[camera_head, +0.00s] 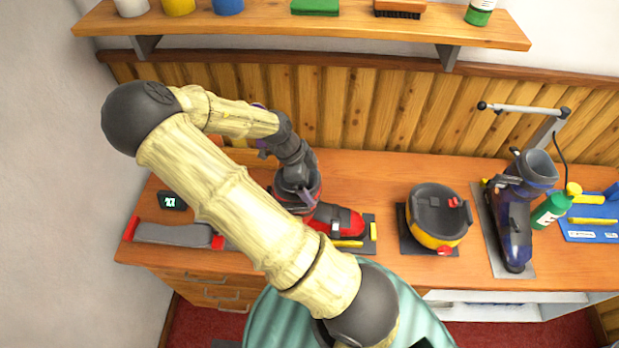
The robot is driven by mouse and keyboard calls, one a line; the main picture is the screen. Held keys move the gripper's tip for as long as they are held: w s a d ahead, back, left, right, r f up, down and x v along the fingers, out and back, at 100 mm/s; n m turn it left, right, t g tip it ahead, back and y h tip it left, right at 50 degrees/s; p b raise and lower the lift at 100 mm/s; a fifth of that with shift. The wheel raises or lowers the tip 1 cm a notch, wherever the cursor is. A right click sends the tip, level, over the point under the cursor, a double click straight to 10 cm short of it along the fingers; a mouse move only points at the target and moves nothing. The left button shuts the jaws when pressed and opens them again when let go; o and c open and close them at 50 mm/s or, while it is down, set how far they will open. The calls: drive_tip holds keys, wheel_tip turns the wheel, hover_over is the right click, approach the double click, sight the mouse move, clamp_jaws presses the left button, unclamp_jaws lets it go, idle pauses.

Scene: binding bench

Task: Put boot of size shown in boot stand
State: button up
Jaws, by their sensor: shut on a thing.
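A red and black boot (336,219) stands on the bench left of centre, its toe to the right, over a grey plate with a yellow strip. My gripper (296,190) is at the boot's dark upper and appears shut on it; my arm hides much of the grip. A dark purple boot (514,222) with a grey cuff stands on a grey plate (488,225) at the right. A black and yellow rounded item (438,216) with red clips sits between them on a dark plate. A small black display (171,201) shows green digits too small to read surely.
A grey strap-like bar (172,234) with red ends lies front left. A green bottle (551,210) and a blue tray (592,235) with yellow-handled tools are at the right. A metal arm (524,108) rises behind the purple boot. A shelf (300,29) overhangs the back.

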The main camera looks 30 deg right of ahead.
drive_tip(key=shift+f, duration=0.3)
drive_tip(key=shift+f+b, duration=0.3)
drive_tip(key=shift+f, duration=0.05)
idle(0.6)
drive_tip(key=o, duration=1.7)
drive_tip(key=b+v, duration=0.2)
drive_tip(key=v, duration=1.5)
drive_tip(key=shift+s+r, duration=0.1)
drive_tip(key=shift+r, duration=0.2)
drive_tip(key=shift+f, duration=0.1)
